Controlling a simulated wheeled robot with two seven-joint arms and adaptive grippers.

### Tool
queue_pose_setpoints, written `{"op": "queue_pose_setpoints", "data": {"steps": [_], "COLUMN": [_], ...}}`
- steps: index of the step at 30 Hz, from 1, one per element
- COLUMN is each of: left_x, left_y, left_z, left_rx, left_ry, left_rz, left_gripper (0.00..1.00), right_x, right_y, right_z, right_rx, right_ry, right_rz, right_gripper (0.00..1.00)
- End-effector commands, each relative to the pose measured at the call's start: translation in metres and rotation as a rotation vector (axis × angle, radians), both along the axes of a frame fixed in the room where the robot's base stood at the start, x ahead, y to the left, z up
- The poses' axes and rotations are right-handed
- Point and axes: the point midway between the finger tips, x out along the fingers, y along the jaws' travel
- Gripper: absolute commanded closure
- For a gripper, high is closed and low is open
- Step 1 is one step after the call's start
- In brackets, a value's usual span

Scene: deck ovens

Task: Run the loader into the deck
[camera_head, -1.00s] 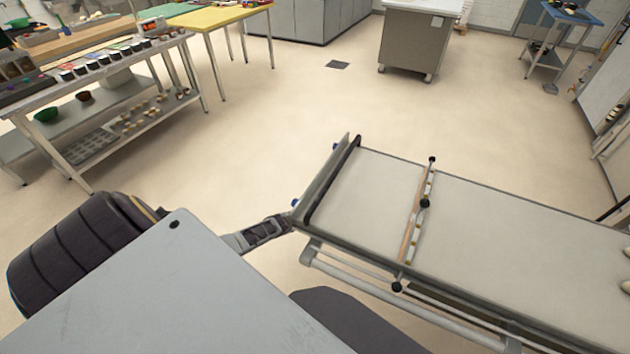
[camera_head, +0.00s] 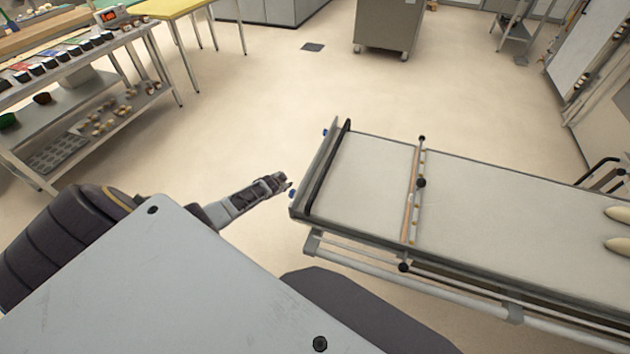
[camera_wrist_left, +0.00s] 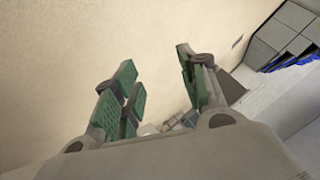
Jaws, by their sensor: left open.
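The loader (camera_head: 375,190) is a long, flat, pale belt on a metal frame, running from the middle to the right edge in the head view. A black bar (camera_head: 329,172) crosses its left end, and a crossbar with black knobs (camera_head: 420,183) lies across the belt. Pale dough pieces (camera_head: 618,214) lie at its right end. My left gripper (camera_head: 287,183) is just left of the loader's end, apart from it. In the left wrist view its green-padded fingers (camera_wrist_left: 160,85) are spread with nothing between them. My right gripper is not in view.
A steel table with small containers (camera_head: 60,60) and a lower shelf stands at the left, beside a yellow-topped table (camera_head: 165,8). A grey cabinet on wheels (camera_head: 386,28) stands at the back. A tall metal unit (camera_head: 592,65) is at the right. The floor (camera_head: 250,110) between is clear.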

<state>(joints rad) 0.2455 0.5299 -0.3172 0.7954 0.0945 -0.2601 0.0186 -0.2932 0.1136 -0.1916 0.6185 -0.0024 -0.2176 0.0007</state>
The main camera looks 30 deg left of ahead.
Motion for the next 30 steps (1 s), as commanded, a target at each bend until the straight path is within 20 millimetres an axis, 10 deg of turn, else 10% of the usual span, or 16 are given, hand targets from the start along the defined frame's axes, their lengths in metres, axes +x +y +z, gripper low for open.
{"op": "queue_pose_setpoints", "data": {"steps": [18,30], "left_x": [0.029,0.065], "left_y": [0.006,-0.004], "left_z": [0.040,0.110], "left_rx": [-0.066,-0.238], "left_ry": [-0.025,-0.026], "left_rz": [0.075,0.210], "left_gripper": [0.58,0.58], "right_x": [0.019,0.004], "right_y": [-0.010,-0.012], "right_z": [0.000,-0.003], "right_rx": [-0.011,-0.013], "right_ry": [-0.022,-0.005], "right_rz": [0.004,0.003], "right_gripper": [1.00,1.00]}}
